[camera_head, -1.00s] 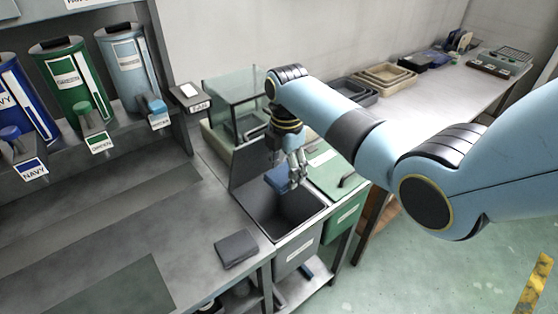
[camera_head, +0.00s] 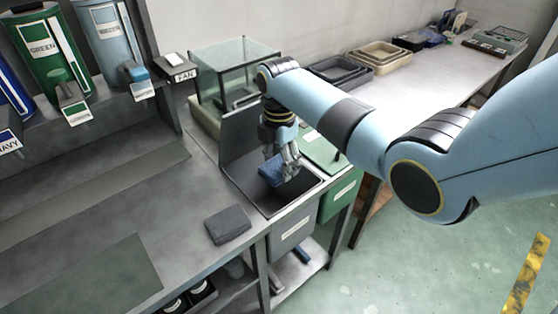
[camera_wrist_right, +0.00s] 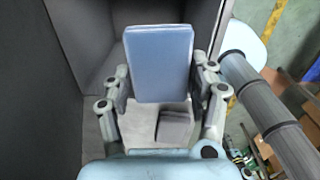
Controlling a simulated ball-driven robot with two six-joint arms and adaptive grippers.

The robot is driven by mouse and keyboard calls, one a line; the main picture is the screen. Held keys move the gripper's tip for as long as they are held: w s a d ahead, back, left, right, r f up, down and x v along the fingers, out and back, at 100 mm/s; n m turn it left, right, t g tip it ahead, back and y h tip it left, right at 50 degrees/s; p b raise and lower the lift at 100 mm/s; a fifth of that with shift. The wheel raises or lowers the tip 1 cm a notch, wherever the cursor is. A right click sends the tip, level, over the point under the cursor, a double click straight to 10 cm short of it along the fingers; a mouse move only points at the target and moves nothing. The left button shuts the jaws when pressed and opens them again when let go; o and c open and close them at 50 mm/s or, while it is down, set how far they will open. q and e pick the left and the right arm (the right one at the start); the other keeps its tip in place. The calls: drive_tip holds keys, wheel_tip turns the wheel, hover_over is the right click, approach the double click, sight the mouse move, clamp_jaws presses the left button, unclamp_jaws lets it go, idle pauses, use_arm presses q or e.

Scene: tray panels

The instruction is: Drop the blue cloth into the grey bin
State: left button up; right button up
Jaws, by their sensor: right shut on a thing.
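The blue cloth (camera_head: 271,172) is a folded flat pad. My right gripper (camera_head: 284,168) is shut on it, at the opening of the grey bin (camera_head: 296,230). The bin's dark lid stands raised behind the cloth. In the right wrist view the blue cloth (camera_wrist_right: 159,62) sits between the fingers of my right gripper (camera_wrist_right: 160,95), with dark grey walls to the left and behind. Whether the cloth touches the bin is hidden. My left gripper is not in view.
A dark grey folded cloth (camera_head: 229,224) lies on the bench left of the bin. A green bin (camera_head: 340,195) stands to its right. A glass-sided box (camera_head: 232,75) is behind. A small grey block (camera_wrist_right: 175,127) shows below the cloth; its place is unclear.

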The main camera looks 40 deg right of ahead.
sight(279, 165)
drive_tip(key=o, duration=1.1)
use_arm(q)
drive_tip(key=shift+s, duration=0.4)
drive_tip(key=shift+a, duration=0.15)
use_arm(e)
drive_tip(key=shift+r, duration=0.2)
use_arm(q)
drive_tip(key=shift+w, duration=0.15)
use_arm(e)
wheel_tip(279, 165, up, 7)
drive_tip(key=shift+r, duration=0.1)
